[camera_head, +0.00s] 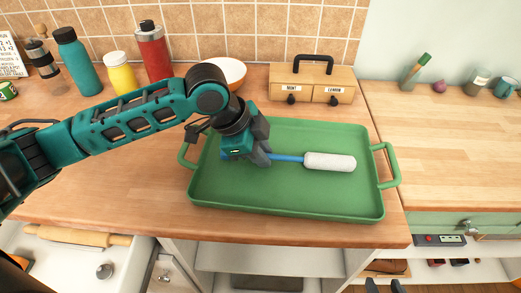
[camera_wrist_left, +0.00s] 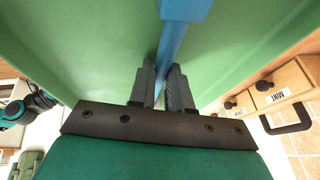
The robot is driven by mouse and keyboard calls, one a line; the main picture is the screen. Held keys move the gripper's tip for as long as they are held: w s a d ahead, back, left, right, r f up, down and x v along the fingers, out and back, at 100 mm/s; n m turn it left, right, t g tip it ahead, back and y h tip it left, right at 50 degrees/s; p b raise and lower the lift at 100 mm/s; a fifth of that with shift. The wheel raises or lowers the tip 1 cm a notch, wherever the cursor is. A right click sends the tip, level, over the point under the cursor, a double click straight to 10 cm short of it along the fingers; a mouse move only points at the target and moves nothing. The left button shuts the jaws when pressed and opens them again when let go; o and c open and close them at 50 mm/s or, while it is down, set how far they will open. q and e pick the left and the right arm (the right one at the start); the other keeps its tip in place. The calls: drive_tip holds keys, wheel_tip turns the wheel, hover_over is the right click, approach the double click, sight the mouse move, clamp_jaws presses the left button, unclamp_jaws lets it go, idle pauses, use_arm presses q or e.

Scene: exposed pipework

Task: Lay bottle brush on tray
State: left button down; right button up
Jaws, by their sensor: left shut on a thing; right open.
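The bottle brush has a thin blue handle and a white cylindrical head (camera_head: 330,161). It lies along the green tray (camera_head: 290,205), head toward the right. In the head view it is over the tray floor; I cannot tell whether it touches. My left gripper (camera_head: 262,157) is over the left part of the tray, shut on the blue handle. In the left wrist view the blue brush handle (camera_wrist_left: 172,45) runs up from between the fingers (camera_wrist_left: 160,88). My right gripper (camera_head: 385,286) shows only as two dark, parted fingertips at the bottom edge, empty.
A red bottle (camera_head: 153,52), a yellow jar (camera_head: 121,73) and a teal bottle (camera_head: 77,62) stand at the back left. The right-hand counter (camera_head: 440,140) is mostly clear.

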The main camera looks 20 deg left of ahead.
use_arm(q)
drive_tip(key=shift+s+a+f, duration=0.1)
drive_tip(key=shift+s+f, duration=0.25)
drive_tip(key=shift+f, duration=0.5)
drive_tip(key=c, duration=1.3)
unclamp_jaws()
drive_tip(key=shift+c, duration=0.2)
drive_tip(key=shift+w+r, duration=0.15)
drive_tip(key=shift+r, duration=0.25)
drive_tip(key=p+v, duration=0.1)
drive_tip(key=v, duration=1.1)
drive_tip(key=shift+w+r+p, duration=0.25)
drive_tip(key=shift+r+p, duration=0.05)
drive_tip(key=shift+r, duration=0.1)
